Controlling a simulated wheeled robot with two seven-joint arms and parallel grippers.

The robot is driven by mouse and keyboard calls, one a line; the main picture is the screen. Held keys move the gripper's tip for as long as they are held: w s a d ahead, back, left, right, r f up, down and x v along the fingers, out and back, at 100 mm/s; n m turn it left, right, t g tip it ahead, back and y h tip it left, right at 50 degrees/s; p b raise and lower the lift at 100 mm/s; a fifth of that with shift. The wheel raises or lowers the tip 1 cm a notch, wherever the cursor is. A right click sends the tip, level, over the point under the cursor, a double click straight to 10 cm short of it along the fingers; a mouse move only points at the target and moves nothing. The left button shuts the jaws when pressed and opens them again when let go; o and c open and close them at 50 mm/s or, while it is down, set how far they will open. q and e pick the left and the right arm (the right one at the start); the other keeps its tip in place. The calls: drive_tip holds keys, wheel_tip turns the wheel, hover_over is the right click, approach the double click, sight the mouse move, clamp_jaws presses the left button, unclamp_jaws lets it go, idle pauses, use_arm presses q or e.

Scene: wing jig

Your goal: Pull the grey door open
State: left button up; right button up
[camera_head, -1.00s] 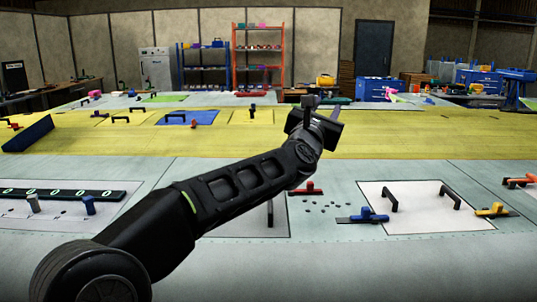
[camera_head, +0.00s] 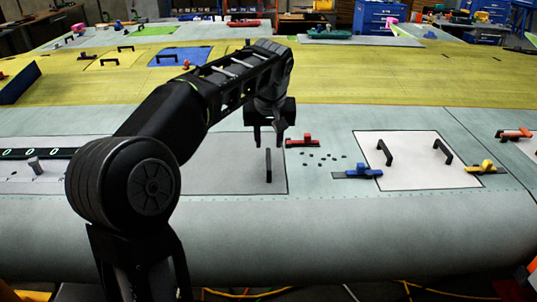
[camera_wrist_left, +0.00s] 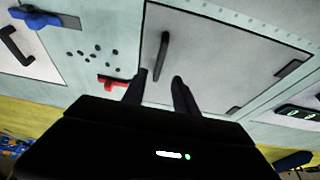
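The grey door (camera_head: 225,166) is a flat panel in the wing surface, left of centre in the head view, and lies flush. Its dark upright handle (camera_head: 268,165) stands near its right edge. In the left wrist view the door (camera_wrist_left: 215,50) fills the upper middle, with the handle (camera_wrist_left: 162,55) just beyond the fingertips. My left gripper (camera_head: 269,138) points down above the handle; its fingers (camera_wrist_left: 159,76) are apart with nothing between them. My left arm hides part of the door. My right gripper is not in view.
A red latch (camera_head: 302,141) sits beside the door's upper right corner. A white panel (camera_head: 415,165) with two black handles lies to the right, with a blue latch (camera_head: 358,172) and a yellow latch (camera_head: 487,168) at its sides. Several small dark holes lie between.

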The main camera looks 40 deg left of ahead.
sight(269, 159)
use_arm(q)
drive_tip(key=shift+p+x, duration=0.75)
drive_tip(key=shift+x, duration=3.15)
drive_tip(key=shift+d, duration=0.1)
drive_tip(key=shift+c, duration=0.4)
clamp_jaws()
